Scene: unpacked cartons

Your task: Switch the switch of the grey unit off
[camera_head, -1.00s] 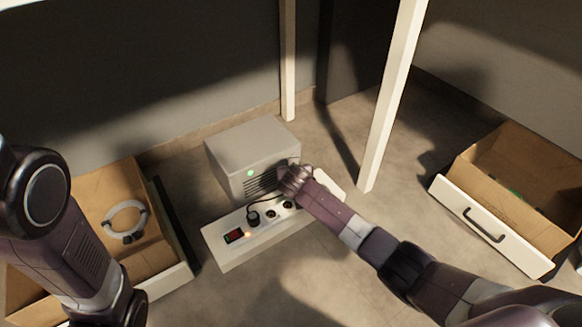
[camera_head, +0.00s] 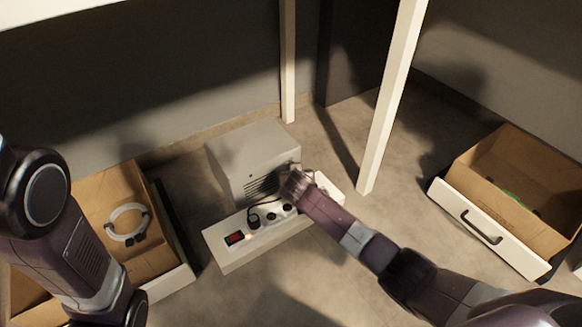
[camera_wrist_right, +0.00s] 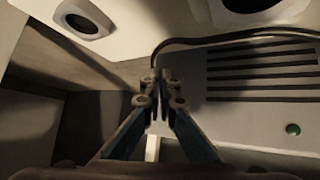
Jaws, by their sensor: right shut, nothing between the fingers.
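The grey unit (camera_head: 240,148) is a box on the floor with a slotted front; it also fills the right of the right wrist view (camera_wrist_right: 240,115). Its small round lamp (camera_head: 250,176) looks dark in the head view and dull green in the right wrist view (camera_wrist_right: 293,129). My right gripper (camera_head: 290,180) is at the unit's right front edge and hides that corner. In the right wrist view its fingertips (camera_wrist_right: 158,76) are together and empty, close to the unit's front. I cannot make out the unit's switch or tell whether the fingers touch it. My left gripper is out of view.
A white power strip (camera_head: 222,258) with a red switch (camera_head: 234,238) and a plugged-in black cable lies before the unit. An open carton (camera_head: 88,197) with a ring-shaped item (camera_head: 127,222) stands left. A drawer-like box (camera_head: 490,228) stands right. A white post (camera_head: 385,120) rises behind my right arm.

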